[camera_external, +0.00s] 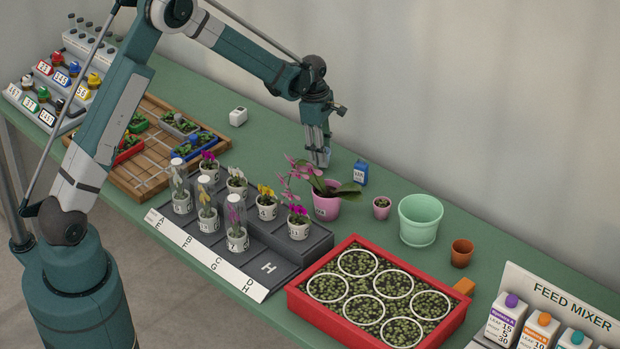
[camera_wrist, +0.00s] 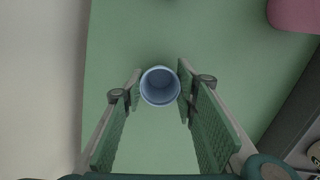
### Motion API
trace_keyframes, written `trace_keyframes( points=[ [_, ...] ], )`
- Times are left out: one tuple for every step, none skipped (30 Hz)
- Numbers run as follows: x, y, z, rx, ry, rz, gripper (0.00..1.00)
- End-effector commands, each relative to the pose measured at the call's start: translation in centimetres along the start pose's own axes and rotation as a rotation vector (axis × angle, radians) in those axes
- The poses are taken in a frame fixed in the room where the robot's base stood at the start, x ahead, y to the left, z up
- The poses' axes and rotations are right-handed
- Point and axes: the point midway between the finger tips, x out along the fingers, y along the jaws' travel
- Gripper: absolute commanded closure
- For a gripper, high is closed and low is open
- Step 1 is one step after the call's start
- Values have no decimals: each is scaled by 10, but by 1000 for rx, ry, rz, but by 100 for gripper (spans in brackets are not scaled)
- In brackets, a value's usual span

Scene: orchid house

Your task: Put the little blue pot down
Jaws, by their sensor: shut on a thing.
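The little blue pot (camera_wrist: 160,87) is between the two fingers of my gripper (camera_external: 319,160) in the wrist view, with its round open mouth facing the camera. It looks empty. My gripper is shut on it, a finger at each side. In the external view the fingers point down over the back part of the green table (camera_external: 265,150), behind the pink pot with an orchid (camera_external: 326,207).
A small blue box (camera_external: 361,173) stands right of my gripper. A tiny pink pot (camera_external: 382,208), a mint-green pot (camera_external: 420,219) and a terracotta pot (camera_external: 461,252) stand farther right. A white device (camera_external: 238,117) is at left. Table between it and my gripper is clear.

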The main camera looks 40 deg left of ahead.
Motion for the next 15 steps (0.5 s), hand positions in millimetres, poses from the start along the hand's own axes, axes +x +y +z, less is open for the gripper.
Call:
trace_keyframes(
  points=[
    [5, 0, -1, 0, 0, 0, 79],
    [7, 0, -1, 0, 0, 0, 79],
    [9, 0, -1, 0, 0, 0, 79],
    [10, 0, -1, 0, 0, 0, 79],
    [10, 0, -1, 0, 0, 0, 79],
    [10, 0, -1, 0, 0, 0, 79],
    [10, 0, -1, 0, 0, 0, 79],
    [10, 0, -1, 0, 0, 0, 79],
    [10, 0, -1, 0, 0, 0, 79],
    [10, 0, -1, 0, 0, 0, 79],
    [10, 0, -1, 0, 0, 0, 79],
    [10, 0, -1, 0, 0, 0, 79],
    [10, 0, -1, 0, 0, 0, 79],
    [11, 0, -1, 0, 0, 0, 79],
    [12, 0, -2, 0, 0, 0, 79]
  ],
)
